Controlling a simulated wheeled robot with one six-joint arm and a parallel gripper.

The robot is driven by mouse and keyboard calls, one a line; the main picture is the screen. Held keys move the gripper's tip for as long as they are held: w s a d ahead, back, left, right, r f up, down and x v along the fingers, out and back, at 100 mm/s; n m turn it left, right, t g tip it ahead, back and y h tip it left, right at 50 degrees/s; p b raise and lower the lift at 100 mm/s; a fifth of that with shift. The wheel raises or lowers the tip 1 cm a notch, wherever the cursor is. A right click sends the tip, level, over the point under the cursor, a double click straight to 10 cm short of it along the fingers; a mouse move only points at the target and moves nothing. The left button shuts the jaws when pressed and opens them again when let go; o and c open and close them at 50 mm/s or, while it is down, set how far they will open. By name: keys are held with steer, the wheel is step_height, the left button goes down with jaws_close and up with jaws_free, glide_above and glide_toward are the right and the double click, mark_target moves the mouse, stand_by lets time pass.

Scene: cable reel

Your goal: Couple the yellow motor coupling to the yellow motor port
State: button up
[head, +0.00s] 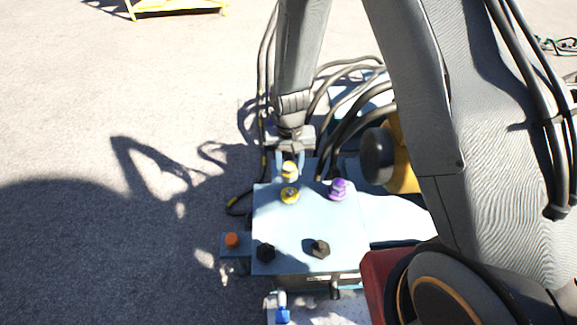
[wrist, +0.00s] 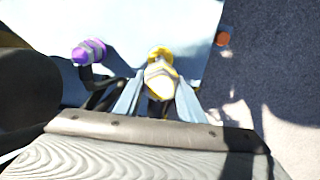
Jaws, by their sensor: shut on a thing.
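My gripper (head: 290,164) is shut on the yellow motor coupling (head: 289,170), a pale-topped yellow piece between its two light blue fingers. The yellow motor port (head: 290,196), a yellow ring with a dark centre, is on the pale blue block (head: 298,224) near its far edge. In the head view the coupling is just beyond the port. In the wrist view the coupling (wrist: 160,80) is between the fingers (wrist: 157,95) and partly covers the port (wrist: 159,51). I cannot tell whether they touch.
A purple fitting (head: 338,189) stands right of the port. Two black fittings (head: 266,252) (head: 320,249) are on the block's near side. An orange-capped fitting (head: 232,240) is at its left and a blue one (head: 282,314) in front. Black hoses (head: 350,110) run behind the block. Open pavement lies left.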

steer(key=b, duration=0.5)
glide_above(290, 189)
step_height(290, 189, down, 6)
steer(key=shift+a, duration=0.1)
steer(key=shift+f+b, duration=0.35)
steer(key=shift+f, duration=0.8)
steer(key=shift+f, duration=0.45)
steer(key=o, duration=1.2)
steer(key=shift+o, duration=0.2)
steer(key=shift+r+p, duration=0.35)
steer(key=shift+r, duration=3.55)
